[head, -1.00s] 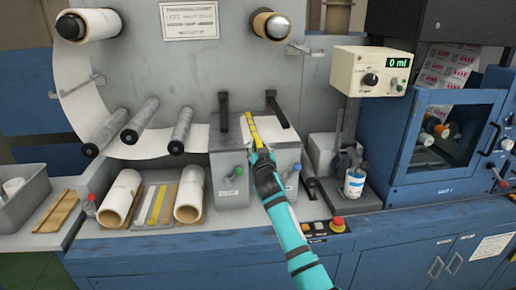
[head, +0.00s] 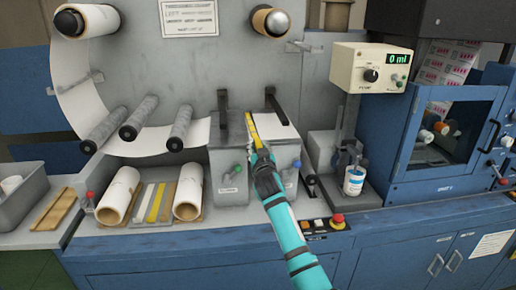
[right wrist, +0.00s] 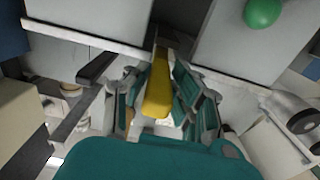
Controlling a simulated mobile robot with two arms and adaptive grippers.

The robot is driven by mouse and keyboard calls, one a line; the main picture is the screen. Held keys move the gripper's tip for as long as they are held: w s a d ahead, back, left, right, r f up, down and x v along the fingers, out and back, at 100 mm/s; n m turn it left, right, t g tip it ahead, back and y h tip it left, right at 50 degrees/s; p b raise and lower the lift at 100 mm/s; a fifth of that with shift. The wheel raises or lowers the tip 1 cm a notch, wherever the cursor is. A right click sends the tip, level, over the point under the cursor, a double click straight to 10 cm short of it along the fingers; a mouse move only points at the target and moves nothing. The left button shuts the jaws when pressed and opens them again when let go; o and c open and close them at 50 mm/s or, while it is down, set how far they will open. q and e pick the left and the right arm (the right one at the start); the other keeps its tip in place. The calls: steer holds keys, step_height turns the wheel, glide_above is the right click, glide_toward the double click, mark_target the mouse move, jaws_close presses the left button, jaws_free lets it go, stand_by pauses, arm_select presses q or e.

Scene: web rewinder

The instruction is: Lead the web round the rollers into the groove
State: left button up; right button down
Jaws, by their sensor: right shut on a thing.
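The white web (head: 82,112) hangs from the roll (head: 88,20) at upper left and curves down to the lower rollers (head: 131,124). It passes the rollers toward the grey splice table (head: 226,160). My right gripper (head: 259,152) is shut on a yellow strip-like thing (head: 252,127), which lies along the middle of the table top, where the groove seems to be. In the right wrist view the yellow thing (right wrist: 157,92) sits between the fingers. The groove itself is mostly hidden. My left gripper is out of view.
Two dark bars (head: 222,108) stand at the table's back. A core (head: 270,21) sits at upper right. A pump box (head: 371,68) and a cup (head: 353,181) are at right. A red button (head: 338,219) is in front.

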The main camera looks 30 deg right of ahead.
steer(key=shift+f, duration=0.4)
steer(key=c, duration=1)
jaws_free()
steer(key=shift+c, duration=0.2)
